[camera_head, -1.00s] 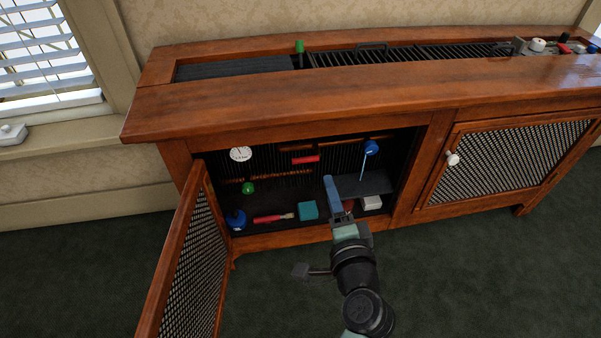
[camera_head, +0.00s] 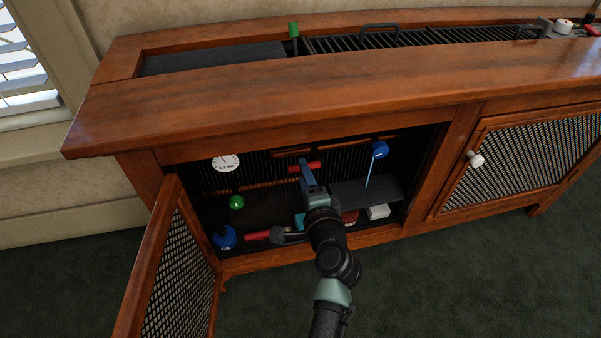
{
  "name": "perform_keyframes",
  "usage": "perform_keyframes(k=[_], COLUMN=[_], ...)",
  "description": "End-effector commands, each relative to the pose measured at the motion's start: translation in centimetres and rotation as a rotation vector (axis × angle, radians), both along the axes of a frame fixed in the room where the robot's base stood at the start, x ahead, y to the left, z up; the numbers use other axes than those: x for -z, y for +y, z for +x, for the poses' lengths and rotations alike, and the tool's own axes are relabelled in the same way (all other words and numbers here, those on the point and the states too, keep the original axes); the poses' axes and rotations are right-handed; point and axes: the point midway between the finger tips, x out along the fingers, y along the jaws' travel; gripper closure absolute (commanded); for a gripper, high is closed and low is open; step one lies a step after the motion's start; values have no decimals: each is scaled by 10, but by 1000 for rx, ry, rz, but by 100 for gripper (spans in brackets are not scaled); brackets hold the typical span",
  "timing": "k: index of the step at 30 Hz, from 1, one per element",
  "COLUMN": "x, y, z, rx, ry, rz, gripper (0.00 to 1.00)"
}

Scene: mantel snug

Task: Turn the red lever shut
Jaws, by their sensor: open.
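The red lever (camera_head: 313,166) sits roughly level inside the open left compartment of the wooden cabinet, towards the back and upper middle. My gripper (camera_head: 305,168) reaches into the compartment from the front, with its blue fingers pointing up at the lever. The fingers overlap the lever in the picture and hide part of it. I cannot tell whether they touch it. The gripper is open and no object shows between its fingers.
The open mesh door (camera_head: 180,270) stands out at the left. A white gauge (camera_head: 226,162), green knob (camera_head: 236,202), blue item (camera_head: 225,238), blue-headed part (camera_head: 379,150) and white block (camera_head: 379,211) surround the arm. A dark shelf (camera_head: 362,193) is to the right.

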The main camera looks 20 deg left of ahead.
Motion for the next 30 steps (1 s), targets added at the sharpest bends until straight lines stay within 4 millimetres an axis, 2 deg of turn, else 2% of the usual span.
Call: perform_keyframes(k=[3,7,19,20,27,28,30], x=[6,8,7,7,7,7,7], y=[11,17,21,21,20,20,20], z=[15,25,30,30,30,30,30], rx=[-2,0,0,0,0,0,0], ry=[-2,-1,0,0,0,0,0], rz=[-1,0,-1,-1,-1,-1,-1], gripper=[49,49,49,53,96,100,100])
